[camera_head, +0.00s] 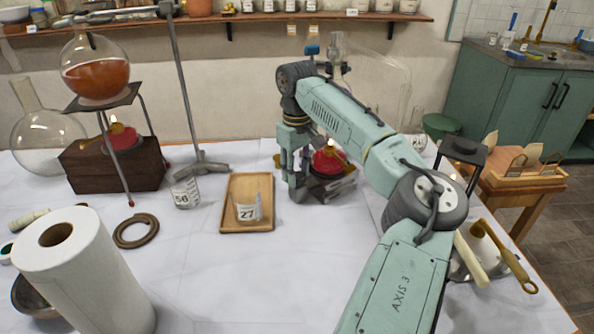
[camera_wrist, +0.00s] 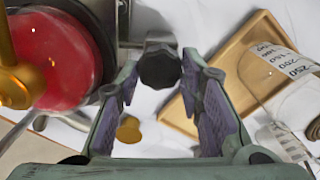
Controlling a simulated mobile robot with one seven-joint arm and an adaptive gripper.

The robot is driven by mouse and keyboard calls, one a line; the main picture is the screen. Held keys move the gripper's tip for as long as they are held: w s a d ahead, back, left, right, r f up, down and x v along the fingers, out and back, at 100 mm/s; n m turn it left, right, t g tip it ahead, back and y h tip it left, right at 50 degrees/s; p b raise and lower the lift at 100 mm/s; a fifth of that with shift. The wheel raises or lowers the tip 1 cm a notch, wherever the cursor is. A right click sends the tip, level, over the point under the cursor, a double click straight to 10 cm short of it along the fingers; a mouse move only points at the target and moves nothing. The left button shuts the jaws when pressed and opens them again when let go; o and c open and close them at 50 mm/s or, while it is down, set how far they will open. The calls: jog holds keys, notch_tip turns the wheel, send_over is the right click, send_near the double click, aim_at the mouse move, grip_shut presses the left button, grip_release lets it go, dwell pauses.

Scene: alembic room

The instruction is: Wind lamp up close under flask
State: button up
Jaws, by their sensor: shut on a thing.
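A red lamp (camera_head: 331,158) with a brass cap sits on a dark metal jack (camera_head: 333,189), right of the tray; it also shows in the wrist view (camera_wrist: 58,60). My gripper (camera_head: 298,190) points down at the jack's left side. In the wrist view its fingers (camera_wrist: 160,88) are closed around the jack's black knob (camera_wrist: 160,66). Behind my arm stands clear glassware (camera_head: 390,75), mostly hidden, so I cannot tell the gap above this lamp. At left, a round flask (camera_head: 95,75) of orange liquid rests on a tripod over another red lamp (camera_head: 122,137) on a wooden block.
Another beaker (camera_head: 185,190), a rod stand (camera_head: 205,166), a hose ring (camera_head: 136,231) and a paper roll (camera_head: 85,270) stand further left. The table is clear in front of the tray.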

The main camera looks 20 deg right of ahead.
jog(key=shift+c, duration=1)
jog(key=m+p, duration=0.3)
jog(key=shift+r+m, duration=0.15)
jog(key=shift+m, duration=0.15)
jog(key=m+p, duration=0.2)
jog(key=m, duration=0.1)
jog(key=shift+d+m+p, duration=0.1)
jog(key=shift+m+p, duration=0.3)
jog(key=m+p, duration=0.1)
jog(key=m, duration=0.1)
jog(key=shift+d+m, duration=0.1)
jog(key=shift+m, duration=0.2)
jog(key=m, duration=0.4)
jog(key=shift+m, duration=0.3)
jog(key=m, duration=0.5)
jog(key=shift+s+d+m, duration=0.1)
jog(key=shift+m, duration=0.2)
